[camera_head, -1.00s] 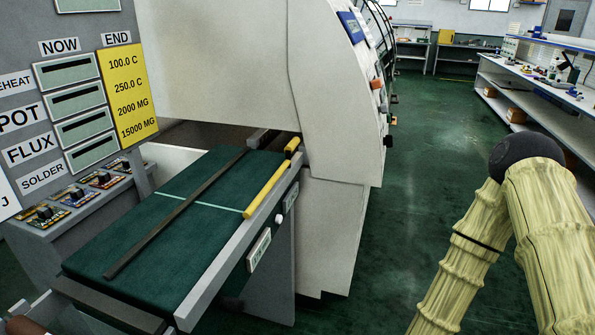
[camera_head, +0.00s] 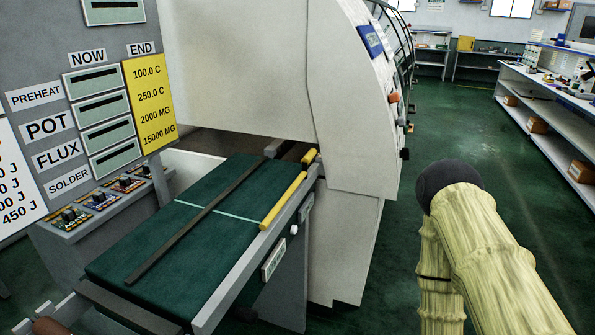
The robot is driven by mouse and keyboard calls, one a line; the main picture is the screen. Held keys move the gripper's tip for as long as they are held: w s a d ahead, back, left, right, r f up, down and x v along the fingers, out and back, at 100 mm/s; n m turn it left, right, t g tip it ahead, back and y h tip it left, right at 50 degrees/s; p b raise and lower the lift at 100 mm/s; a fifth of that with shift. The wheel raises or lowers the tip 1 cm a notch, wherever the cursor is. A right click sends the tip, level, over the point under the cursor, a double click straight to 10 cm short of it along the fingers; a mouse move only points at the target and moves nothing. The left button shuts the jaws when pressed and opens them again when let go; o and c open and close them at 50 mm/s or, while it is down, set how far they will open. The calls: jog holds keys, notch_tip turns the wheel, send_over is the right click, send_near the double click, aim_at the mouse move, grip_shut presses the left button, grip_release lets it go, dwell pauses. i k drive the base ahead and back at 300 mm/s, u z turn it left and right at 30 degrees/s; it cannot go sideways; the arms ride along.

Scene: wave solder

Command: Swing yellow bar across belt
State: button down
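The yellow bar (camera_head: 284,200) lies along the right rail of the conveyor belt, parallel to the rail and not across the belt. A short yellow piece (camera_head: 309,157) sits just beyond its far end, by the machine opening. The green belt (camera_head: 165,265) slopes away toward the machine, with a thin pale line across it and a dark strip along it. My arm, in a pale yellow sleeve with a dark round joint, stands at the right, apart from the bar. My gripper is not in view.
The white machine housing (camera_head: 240,70) stands over the belt's far end. Open green floor (camera_head: 400,230) lies right of the machine, with shelving benches (camera_head: 545,110) beyond.

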aim_at(306, 159)
jog(key=z, duration=0.25)
jog(key=i, duration=1.05)
jog(key=u, duration=0.4)
